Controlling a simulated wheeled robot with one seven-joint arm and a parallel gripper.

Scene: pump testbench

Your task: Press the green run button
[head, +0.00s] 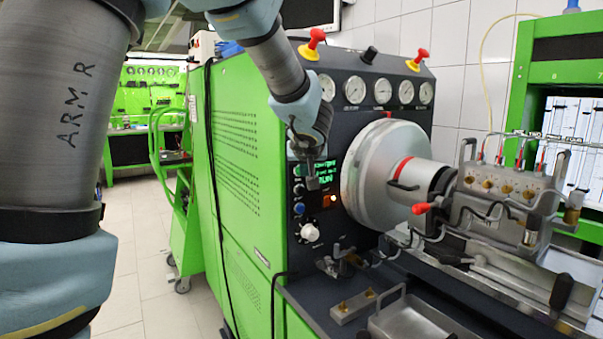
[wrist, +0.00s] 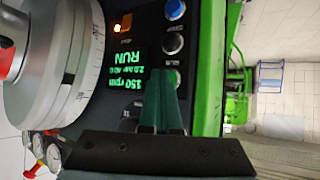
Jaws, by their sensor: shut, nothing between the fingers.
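The green run button (wrist: 175,76) shows in the wrist view, partly hidden behind my fingertips; in the head view a small green button (head: 297,170) sits at the top of the button column. My gripper (wrist: 164,74) is shut and empty, its fingertips at the green button. I cannot tell whether they touch it. The display (head: 326,170) is lit with green text; in the wrist view the display (wrist: 126,66) reads "150 rpm" and "RUN".
Below the green button are a dark button (head: 299,189), a blue button (head: 298,208) and a white knob (head: 310,232). A lit orange switch (head: 328,200) is beside them. The large grey flywheel (head: 372,180) stands close right of the panel. Gauges (head: 382,91) are above.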

